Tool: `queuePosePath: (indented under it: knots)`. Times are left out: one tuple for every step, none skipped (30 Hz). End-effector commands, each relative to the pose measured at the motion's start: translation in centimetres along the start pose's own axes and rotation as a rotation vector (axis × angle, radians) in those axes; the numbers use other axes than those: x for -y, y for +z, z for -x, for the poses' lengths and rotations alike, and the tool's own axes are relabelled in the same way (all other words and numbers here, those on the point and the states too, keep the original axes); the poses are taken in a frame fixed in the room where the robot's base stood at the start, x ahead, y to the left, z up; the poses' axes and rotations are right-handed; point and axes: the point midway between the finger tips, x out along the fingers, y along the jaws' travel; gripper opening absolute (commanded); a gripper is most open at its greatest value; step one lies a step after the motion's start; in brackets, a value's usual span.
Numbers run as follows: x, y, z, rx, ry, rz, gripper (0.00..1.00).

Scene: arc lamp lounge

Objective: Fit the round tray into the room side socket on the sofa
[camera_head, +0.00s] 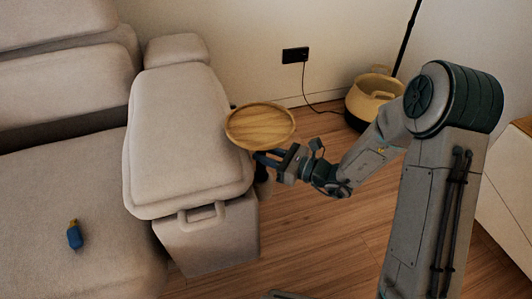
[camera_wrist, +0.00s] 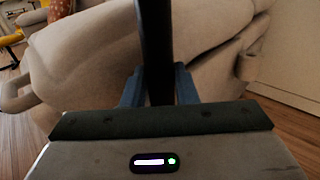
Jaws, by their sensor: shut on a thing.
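The round wooden tray (camera_head: 260,124) is held up level beside the sofa's arm in the head view. My gripper (camera_head: 268,159) is just below it, shut on its dark stem, part of which shows under the tray. In the wrist view the dark stem (camera_wrist: 155,45) stands upright between my two blue-grey fingers; the tray's top is out of that view. The beige sofa (camera_head: 185,130) has a loop-shaped socket (camera_head: 203,213) on the near end of its arm. A similar loop (camera_wrist: 14,95) shows at the left of the wrist view. The tray is apart from the near-end loop.
A small blue bottle with a yellow top (camera_head: 74,235) lies on the sofa seat. A woven basket (camera_head: 374,98) stands by the back wall beside a dark lamp pole (camera_head: 407,38). A pale cabinet (camera_head: 505,200) is at right. Wooden floor (camera_head: 310,230) is clear before the sofa arm.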

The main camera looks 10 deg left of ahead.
Motion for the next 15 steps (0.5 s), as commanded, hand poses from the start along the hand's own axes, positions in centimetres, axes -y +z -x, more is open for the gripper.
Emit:
queuePosePath:
  knots:
    - [0.01,-0.13,-0.02,0.002,0.000,0.001,0.00]
    - [0.01,-0.20,-0.02,0.002,0.000,0.001,0.00]
    - [0.01,-0.30,-0.02,0.002,0.000,0.001,0.00]
    - [0.01,-0.38,-0.02,0.002,0.000,0.001,0.00]
    - [0.01,-0.45,-0.02,0.002,0.000,0.000,0.00]
    - [0.01,-0.55,-0.02,0.002,0.000,0.000,0.00]
    - [0.01,-0.62,-0.02,0.002,0.000,0.000,0.00]
    - [0.01,-0.69,-0.02,0.002,0.000,0.000,0.00]
    - [0.01,-0.56,-0.02,0.002,0.000,0.001,0.37]
    - [0.01,-0.55,-0.02,0.002,0.000,0.001,0.45]
    - [0.01,-0.55,-0.02,0.002,0.000,0.001,0.51]
    - [-0.01,-0.56,-0.03,0.002,0.001,0.000,0.51]
    - [-0.04,-0.57,-0.03,0.002,0.001,0.000,0.51]
    - [-0.06,-0.58,-0.04,0.001,0.002,0.000,0.51]
    - [-0.12,-0.58,-0.06,0.001,0.003,0.000,0.51]
